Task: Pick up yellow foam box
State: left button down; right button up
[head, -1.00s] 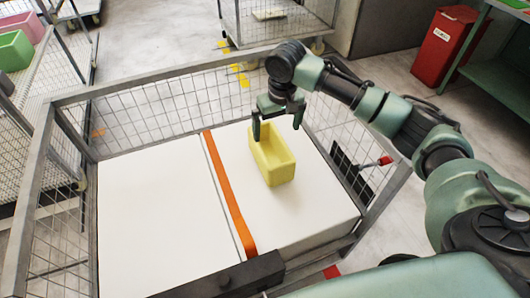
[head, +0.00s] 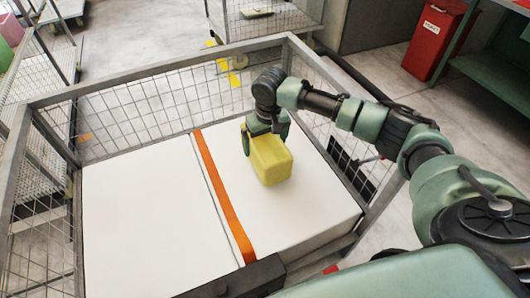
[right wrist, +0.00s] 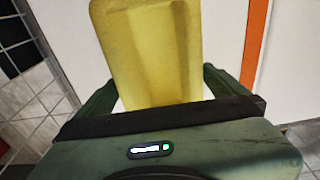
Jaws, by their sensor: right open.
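The yellow foam box (head: 272,165) is on the right-hand white block in the head view. My right gripper (head: 266,138) is at the far end of the box, its jaws open, with one finger on either side of it. The gripper hides part of the box's far end. In the right wrist view the box (right wrist: 150,55) fills the upper middle, between the two dark green fingers. I cannot tell whether the fingers touch it. My left gripper is not in view.
The white surface (head: 135,215) lies inside a wire-mesh cage cart with a grey frame (head: 160,68). An orange strap (head: 222,190) runs left of the box. A red bin (head: 434,40) and a green bench (head: 490,70) stand at the back right. The left white area is clear.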

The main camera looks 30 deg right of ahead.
jog(key=shift+f+p, duration=0.3)
jog(key=shift+p, duration=0.2)
dwell(0.8)
jog(key=c, duration=1.2)
jog(key=shift+o, duration=0.2)
